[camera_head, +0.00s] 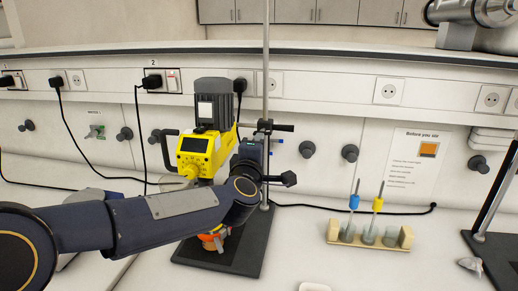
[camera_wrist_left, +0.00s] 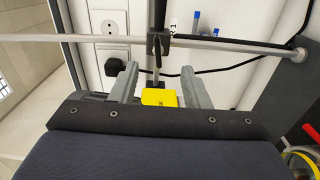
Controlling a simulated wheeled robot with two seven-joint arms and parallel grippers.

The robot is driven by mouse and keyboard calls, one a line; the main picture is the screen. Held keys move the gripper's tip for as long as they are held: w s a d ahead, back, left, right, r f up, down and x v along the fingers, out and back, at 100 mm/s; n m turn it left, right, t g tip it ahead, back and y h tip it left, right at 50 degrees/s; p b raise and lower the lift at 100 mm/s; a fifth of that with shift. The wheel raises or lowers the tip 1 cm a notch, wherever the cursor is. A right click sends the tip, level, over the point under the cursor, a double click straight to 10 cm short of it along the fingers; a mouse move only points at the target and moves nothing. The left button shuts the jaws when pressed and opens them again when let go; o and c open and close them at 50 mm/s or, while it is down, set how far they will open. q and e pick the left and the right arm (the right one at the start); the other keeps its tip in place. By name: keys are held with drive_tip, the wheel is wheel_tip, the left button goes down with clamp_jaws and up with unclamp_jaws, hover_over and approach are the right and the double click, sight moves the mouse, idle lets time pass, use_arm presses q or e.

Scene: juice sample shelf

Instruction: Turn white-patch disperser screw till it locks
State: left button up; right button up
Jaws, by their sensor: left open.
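The yellow disperser (camera_head: 196,153) with a grey motor on top and a pale patch on the motor stands at a metal pole (camera_head: 266,60). A black clamp (camera_head: 266,127) joins it to the pole; in the left wrist view this clamp (camera_wrist_left: 158,43) lies just beyond my fingertips. My left gripper (camera_head: 252,147) is beside the disperser, near the pole. In the left wrist view its two grey fingers (camera_wrist_left: 158,78) are apart, with a yellow part (camera_wrist_left: 159,97) and a thin dark rod between them. I cannot clearly make out the screw. My right gripper is out of view.
A wooden rack (camera_head: 372,243) with blue-topped and yellow-topped tools stands right of the black stand base (camera_head: 245,248). An orange object (camera_head: 210,241) is under the disperser, partly behind my arm. Wall sockets and cables line the back. The bench between base and rack is clear.

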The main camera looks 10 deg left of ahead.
use_arm(q)
drive_tip(key=o, duration=0.5)
drive_tip(key=shift+w+r+m+p, duration=0.15)
drive_tip(key=shift+m+p, duration=0.3)
drive_tip(key=shift+m, duration=0.65)
drive_tip(key=shift+c, duration=0.2)
drive_tip(key=shift+o, duration=0.3)
drive_tip(key=m, duration=0.2)
drive_tip(key=m+p, duration=0.1)
drive_tip(key=m, duration=0.2)
drive_tip(key=shift+w+a+p, duration=0.2)
drive_tip(key=shift+w+p, duration=0.1)
drive_tip(key=shift+w, duration=0.1)
drive_tip(key=shift+w+a+m+p, duration=0.15)
drive_tip(key=shift+w+m+p, duration=0.9)
drive_tip(key=shift+w+m, duration=1.2)
drive_tip(key=shift+w+a+m+p, duration=0.1)
drive_tip(key=shift+w+m+p, duration=0.9)
drive_tip(key=shift+w+m, duration=1.25)
drive_tip(key=shift+s, duration=0.1)
